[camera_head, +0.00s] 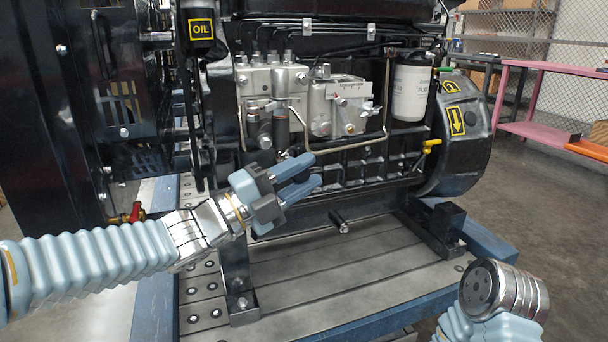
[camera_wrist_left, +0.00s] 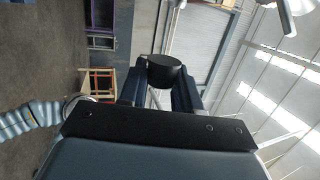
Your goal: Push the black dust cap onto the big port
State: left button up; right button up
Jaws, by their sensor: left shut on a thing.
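My left gripper (camera_head: 312,170) reaches in from the left in front of the engine, with its blue-grey fingers pointing right. In the left wrist view the black dust cap (camera_wrist_left: 165,70), a short dark cylinder, sits between the two dark fingers (camera_wrist_left: 165,88), and the gripper is shut on it. A short dark stub with a bright end (camera_head: 341,224) sticks out low on the engine, apart from the fingers. I cannot tell for certain which opening is the big port.
The black diesel engine (camera_head: 345,195) stands over a grey slotted bed (camera_head: 350,275) with blue edges. A white fuel filter (camera_head: 411,88), a yellow-handled lever (camera_head: 428,147) and thin pipes stick out. My right arm's end (camera_head: 500,290) is at lower right. A pink bench (camera_head: 535,130) stands behind.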

pick_arm(q)
jog(key=w+p, duration=0.1)
jog(key=w+a, duration=0.1)
jog(key=w+p, duration=0.1)
jog(key=w, duration=0.1)
jog(key=shift+w+a+p, duration=0.1)
jog(key=shift+a+p, duration=0.15)
jog(key=shift+p, duration=0.1)
jog(key=shift+a+f+b, duration=0.1)
jog(key=shift+b, duration=0.2)
jog(key=shift+w+a, duration=0.15)
jog(key=shift+w, duration=0.3)
dwell(0.8)
jog(key=shift+w+b, duration=0.1)
jog(key=shift+b, duration=0.3)
jog(key=o, duration=1.1)
jog(key=shift+c, duration=0.2)
jog(key=shift+c, duration=0.3)
